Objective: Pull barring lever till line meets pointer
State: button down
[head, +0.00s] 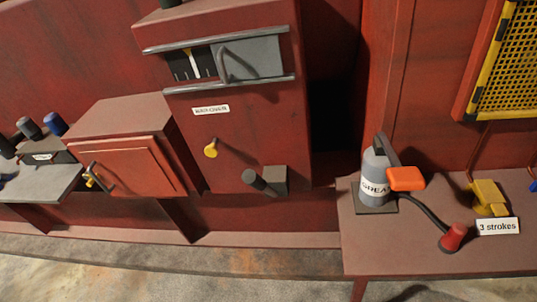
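A red housing (240,125) stands at the centre with a small white label (210,109), its text too blurred to read surely. Near its top, a window (180,68) shows dark ground with pale tick marks and a whitish pointer-like strip (194,62). A grey sliding cover (258,58) with a bar handle (222,64) fills the right part between two rails. Low on the housing, a dark stub or lever grip (254,179) sticks out beside a grey block (275,180); I cannot tell if it is the barring lever. My gripper is not in view.
A yellow knob (211,148) sits below the label. At right, a bench (390,255) holds a grease can (375,175) with an orange handle, a hose with red end (453,237), and a "3 strokes" sign (498,226). At left are a red box (130,165) and shelf (35,184).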

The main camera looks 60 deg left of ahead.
aim_at(249, 177)
jog(key=z, duration=0.65)
jog(key=k, duration=1.6)
jog(key=u, duration=0.4)
jog(key=i, duration=1)
